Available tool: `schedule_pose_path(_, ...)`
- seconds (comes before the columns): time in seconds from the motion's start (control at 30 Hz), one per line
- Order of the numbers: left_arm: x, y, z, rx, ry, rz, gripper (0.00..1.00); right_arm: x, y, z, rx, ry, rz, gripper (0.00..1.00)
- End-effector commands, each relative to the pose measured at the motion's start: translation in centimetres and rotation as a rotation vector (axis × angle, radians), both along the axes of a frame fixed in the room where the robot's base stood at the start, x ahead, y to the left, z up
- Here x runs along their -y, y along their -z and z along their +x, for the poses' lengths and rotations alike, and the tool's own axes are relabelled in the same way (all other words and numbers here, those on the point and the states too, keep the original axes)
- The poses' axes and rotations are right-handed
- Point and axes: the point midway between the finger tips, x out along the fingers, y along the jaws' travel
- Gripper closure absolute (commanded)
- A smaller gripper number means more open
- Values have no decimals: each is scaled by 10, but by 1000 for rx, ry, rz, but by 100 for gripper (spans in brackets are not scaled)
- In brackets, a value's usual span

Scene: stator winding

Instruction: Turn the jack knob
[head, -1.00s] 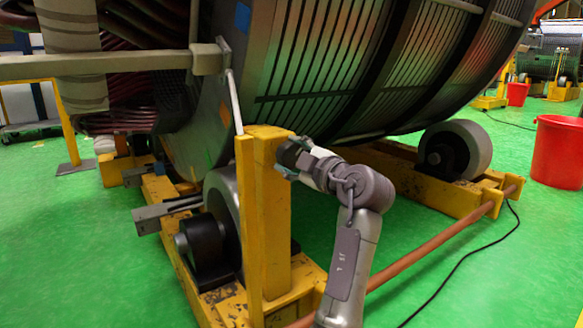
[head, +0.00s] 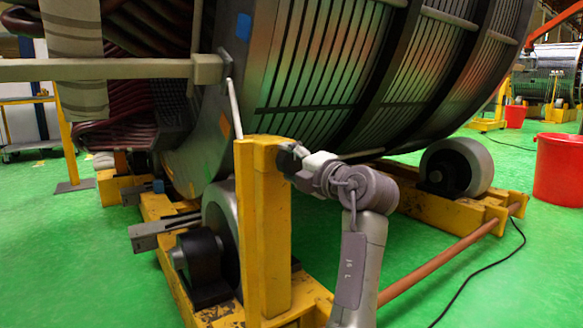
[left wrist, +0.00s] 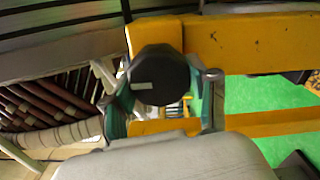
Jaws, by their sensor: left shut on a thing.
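The jack knob (left wrist: 158,72) is a black, faceted knob with a small light mark, set at the yellow post in the left wrist view. My left gripper (left wrist: 164,88) is shut on it, with one teal-lined finger on each side. In the head view my left gripper (head: 290,159) is at the right side of the upper part of the yellow jack post (head: 262,225). There the knob is hard to tell from the dark gripper parts. My right gripper is in neither view.
The large ribbed stator (head: 330,70) rests above rollers (head: 455,167) on a yellow frame. An orange-brown bar (head: 440,265) and a black cable (head: 490,260) run at the right. A red bucket (head: 560,170) stands on open green floor.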

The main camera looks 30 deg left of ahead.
Motion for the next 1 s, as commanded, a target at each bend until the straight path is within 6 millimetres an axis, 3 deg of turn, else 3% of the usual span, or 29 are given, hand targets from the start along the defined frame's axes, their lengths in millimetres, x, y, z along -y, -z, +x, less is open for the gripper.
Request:
schedule_pose_path(0.63, 1, 4, 0, 39, -1, -25, 76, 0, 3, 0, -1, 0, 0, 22)
schedule_pose_path(0.67, 1, 4, 0, 39, -1, -26, 36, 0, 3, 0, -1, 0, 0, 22)
schedule_pose_path(0.7, 1, 4, 0, 39, -1, -25, 30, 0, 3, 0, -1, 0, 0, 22)
schedule_pose_path(0.8, 0, 3, 0, 39, -1, -23, 16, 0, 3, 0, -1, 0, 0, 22)
schedule_pose_path(1.0, 0, 1, 0, 40, 0, -20, 16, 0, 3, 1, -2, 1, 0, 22)
